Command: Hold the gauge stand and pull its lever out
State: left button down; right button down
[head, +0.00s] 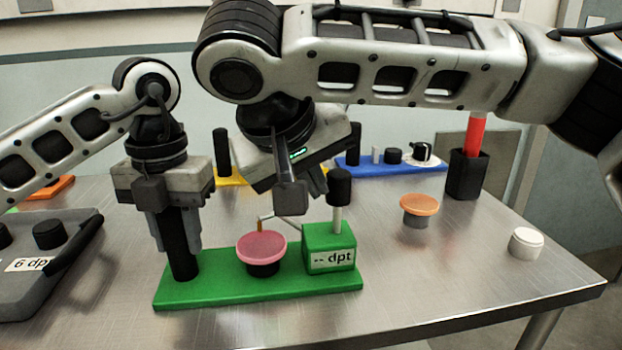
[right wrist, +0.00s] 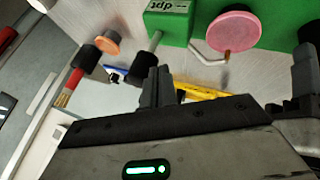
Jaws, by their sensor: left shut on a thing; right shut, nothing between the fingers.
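The green gauge stand (head: 205,290) lies on the metal table. It bears a black post (head: 181,258), a pink round dish (head: 262,247) and a green box (head: 318,240) labelled "-- dpt". My left gripper (head: 179,240) is shut on the black post. A grey rod with a black knob (head: 339,187) rises from the box; it also shows in the right wrist view (right wrist: 143,62). A thin bent rod with an orange end (head: 265,224) runs from the box beside the dish. My right gripper (head: 292,205) is shut and empty, above and behind the stand, left of the knob.
Behind are a yellow stand (head: 229,178) and a blue stand (head: 375,168). To the right are a black cup (head: 467,175) holding a red thing, an orange dish (head: 419,206) and a white cylinder (head: 526,243). The front right table is clear.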

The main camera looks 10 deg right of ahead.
aim_at(343, 181)
jog(key=shift+d+y, duration=0.3)
jog(key=shift+y, duration=0.5)
jog(key=shift+d+m, duration=0.1)
jog(key=shift+m, duration=0.2)
jog(key=shift+d+r+m+y, duration=0.1)
jog(key=shift+d+m+y, duration=0.3)
jog(key=shift+y, duration=0.7)
jog(key=d+y, duration=0.2)
jog(key=y, duration=0.1)
jog(key=shift+m, duration=0.4)
jog(key=shift+d+r+y, duration=0.1)
jog(key=shift+d+y, duration=0.25)
jog(key=shift+y, duration=0.15)
jog(key=shift+d+f, duration=0.2)
jog(key=shift+d, duration=1.3)
jog(key=shift+r, duration=0.1)
